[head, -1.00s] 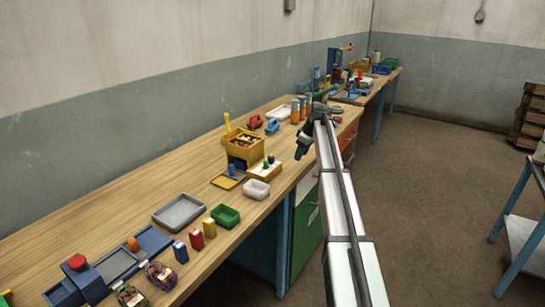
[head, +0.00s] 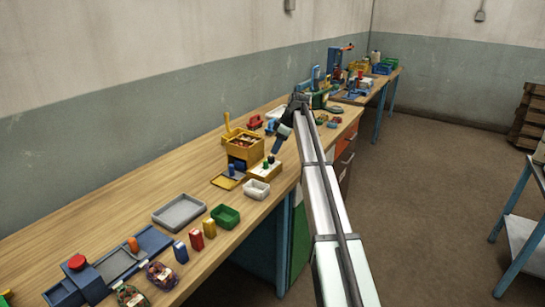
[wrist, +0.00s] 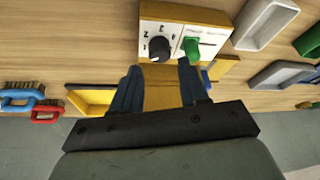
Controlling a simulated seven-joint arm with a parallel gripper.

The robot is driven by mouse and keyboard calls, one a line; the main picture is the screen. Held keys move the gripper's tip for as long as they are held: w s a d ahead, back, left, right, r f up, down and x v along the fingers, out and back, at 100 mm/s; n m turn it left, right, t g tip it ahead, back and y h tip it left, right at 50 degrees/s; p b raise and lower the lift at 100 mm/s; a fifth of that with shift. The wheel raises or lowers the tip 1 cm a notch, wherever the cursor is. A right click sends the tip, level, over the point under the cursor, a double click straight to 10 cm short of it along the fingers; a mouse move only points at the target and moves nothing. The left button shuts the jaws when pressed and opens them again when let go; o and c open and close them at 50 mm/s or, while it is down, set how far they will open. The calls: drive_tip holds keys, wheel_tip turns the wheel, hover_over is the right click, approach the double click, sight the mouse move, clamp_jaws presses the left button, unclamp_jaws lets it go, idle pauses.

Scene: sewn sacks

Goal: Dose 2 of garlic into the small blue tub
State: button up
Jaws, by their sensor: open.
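A yellow dispenser box (head: 244,145) with small reddish-brown pieces in its open top stands on the long bench; I cannot tell if they are garlic. At its front right is a control panel (head: 262,171), also in the wrist view (wrist: 218,37), with a black dial (wrist: 160,49) marked with numbers and a green control (wrist: 191,47). A small blue thing, perhaps the blue tub (head: 237,165), shows by the dispenser's foot, partly hidden. My gripper (head: 272,157) is open and empty above the panel, its blue fingers (wrist: 158,82) apart.
Beside the panel stand a white tub (head: 257,190) and a green tub (head: 225,216). A grey tray (head: 179,211) and upright blue, red and yellow packs lie further left. Brushes (wrist: 22,98) lie on the dispenser's other side.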

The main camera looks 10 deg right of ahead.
sight(272, 157)
drive_tip(key=shift+x, duration=2.8)
drive_tip(key=shift+c, duration=0.2)
drive_tip(key=c, duration=0.7)
drive_tip(key=shift+s+m, duration=0.1)
drive_tip(key=shift+m, duration=0.3)
drive_tip(key=shift+m+t, duration=0.5)
drive_tip(key=shift+m, duration=0.5)
drive_tip(key=shift+m+t+h, duration=0.3)
drive_tip(key=shift+m+h, duration=0.5)
drive_tip(key=shift+m, duration=0.9)
